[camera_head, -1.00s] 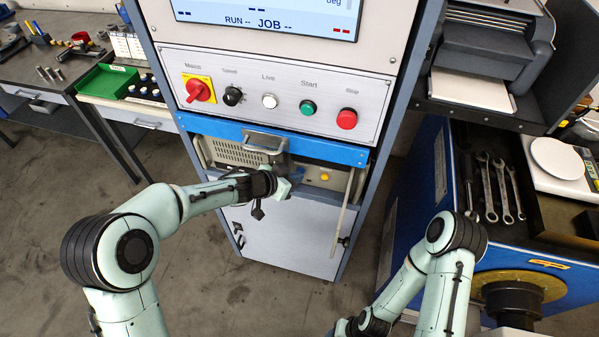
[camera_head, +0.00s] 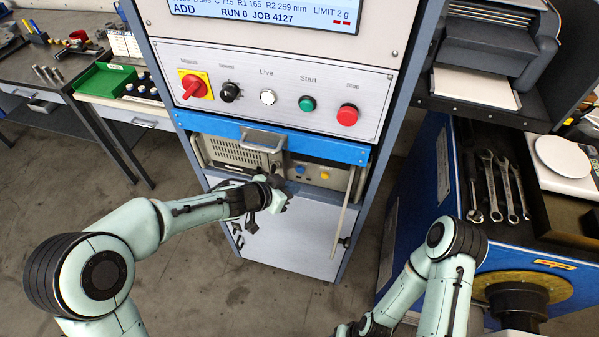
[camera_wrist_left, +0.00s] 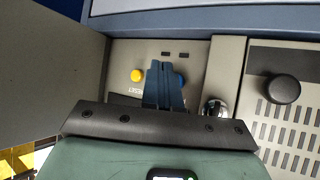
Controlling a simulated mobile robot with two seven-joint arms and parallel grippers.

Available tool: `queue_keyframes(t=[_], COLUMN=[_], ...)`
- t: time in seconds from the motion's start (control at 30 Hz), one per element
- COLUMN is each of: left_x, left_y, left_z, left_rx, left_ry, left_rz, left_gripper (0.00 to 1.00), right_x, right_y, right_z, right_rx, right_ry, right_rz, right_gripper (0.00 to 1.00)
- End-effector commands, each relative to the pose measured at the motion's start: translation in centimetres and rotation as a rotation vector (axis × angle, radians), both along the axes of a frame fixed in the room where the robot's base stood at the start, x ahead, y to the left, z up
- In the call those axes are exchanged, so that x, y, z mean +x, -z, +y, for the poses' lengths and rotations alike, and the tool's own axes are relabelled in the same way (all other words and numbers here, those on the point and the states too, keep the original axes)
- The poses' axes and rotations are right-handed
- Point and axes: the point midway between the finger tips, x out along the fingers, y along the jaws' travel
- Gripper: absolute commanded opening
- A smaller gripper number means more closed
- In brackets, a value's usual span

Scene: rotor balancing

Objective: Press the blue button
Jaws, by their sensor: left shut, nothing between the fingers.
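The blue button (camera_head: 300,170) is on the recessed instrument panel below the blue drawer front, left of a yellow button (camera_head: 325,174). In the left wrist view the blue button (camera_wrist_left: 181,78) shows at the right edge of the fingers, partly hidden by them. My left gripper (camera_head: 280,176) is shut and empty, in front of this panel and a little left of the blue button. In the left wrist view its blue fingers (camera_wrist_left: 163,68) point at the panel, between the yellow button (camera_wrist_left: 137,75) and the blue one. A gap to the panel seems to remain. My right gripper is not visible.
Above is a control panel with a red mains switch (camera_head: 194,86), a green start button (camera_head: 307,104) and a red stop button (camera_head: 347,115). A drawer handle (camera_head: 262,139) juts out above the recess. An open door (camera_head: 343,205) stands at the recess's right side.

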Motion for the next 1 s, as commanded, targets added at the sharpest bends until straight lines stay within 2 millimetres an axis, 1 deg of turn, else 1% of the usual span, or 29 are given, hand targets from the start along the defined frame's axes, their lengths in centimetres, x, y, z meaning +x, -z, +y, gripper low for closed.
queue_keyframes(t=[0.1, 0.3, 1.0], left_x=[-1.2, -2.5, -2.6], left_y=[0.1, 0.1, 0.2], left_z=[0.4, 0.8, 0.9], left_rx=[-0.001, -0.001, 0.0], left_ry=[-0.001, -0.001, -0.003], left_rz=[0.0, 0.001, 0.005], left_gripper=[0.0, 0.0, 0.0], right_x=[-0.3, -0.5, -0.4], right_y=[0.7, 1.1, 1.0], right_z=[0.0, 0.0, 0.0], right_rx=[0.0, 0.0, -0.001], right_ry=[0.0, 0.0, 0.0], right_rz=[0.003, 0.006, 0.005], right_gripper=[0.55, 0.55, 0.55])
